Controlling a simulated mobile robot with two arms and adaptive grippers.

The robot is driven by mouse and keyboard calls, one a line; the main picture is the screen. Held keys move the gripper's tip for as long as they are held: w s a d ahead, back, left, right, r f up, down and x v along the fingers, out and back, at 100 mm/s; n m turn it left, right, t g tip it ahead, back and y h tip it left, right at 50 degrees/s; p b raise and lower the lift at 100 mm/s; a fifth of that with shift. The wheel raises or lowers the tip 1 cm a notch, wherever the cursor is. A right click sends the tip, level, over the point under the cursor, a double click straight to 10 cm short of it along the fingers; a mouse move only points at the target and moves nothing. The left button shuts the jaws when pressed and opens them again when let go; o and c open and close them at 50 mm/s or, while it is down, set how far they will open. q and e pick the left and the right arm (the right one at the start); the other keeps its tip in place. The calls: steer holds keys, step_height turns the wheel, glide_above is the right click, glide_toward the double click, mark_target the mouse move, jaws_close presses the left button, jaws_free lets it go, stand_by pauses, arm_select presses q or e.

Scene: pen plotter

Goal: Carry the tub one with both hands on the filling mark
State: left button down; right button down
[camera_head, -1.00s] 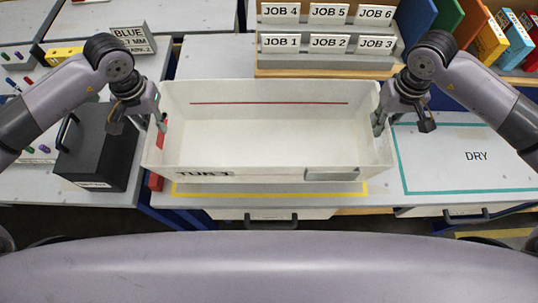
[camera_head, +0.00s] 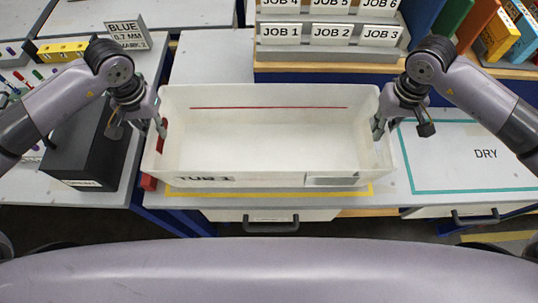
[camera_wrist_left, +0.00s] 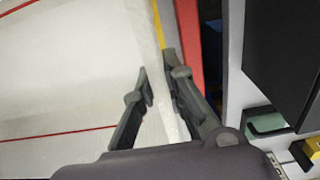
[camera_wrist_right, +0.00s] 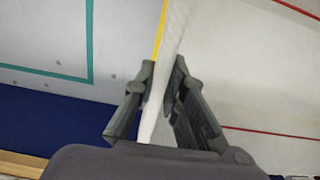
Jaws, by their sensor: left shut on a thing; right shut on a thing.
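The white tub (camera_head: 270,135) labelled TUB 1 is level and empty, with a red line inside its far wall. My left gripper (camera_head: 160,128) is shut on its left wall; the left wrist view shows the fingers (camera_wrist_left: 160,82) on either side of that wall. My right gripper (camera_head: 378,127) is shut on its right wall, and the right wrist view shows the fingers (camera_wrist_right: 164,75) around it. A yellow outline (camera_head: 270,191) on the grey table shows below the tub's near edge; the tub hides most of it. Whether the tub touches the table I cannot tell.
A black box (camera_head: 85,150) stands left of the tub. Behind is a rack of JOB cards (camera_head: 330,35) with coloured binders beside it. A teal-outlined DRY area (camera_head: 475,155) on the right is clear. A red thing (camera_head: 149,182) shows by the tub's left end.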

arm_select(q)
steer(key=c, duration=1.6)
jaws_free()
steer(key=shift+c, duration=0.2)
arm_select(e)
steer(key=c, duration=1.6)
jaws_free()
steer(key=shift+c, duration=0.2)
arm_select(q)
step_height(320, 180, up, 12)
steer(key=shift+f, duration=0.1)
arm_select(e)
steer(key=shift+r, duration=0.1)
step_height(320, 180, up, 12)
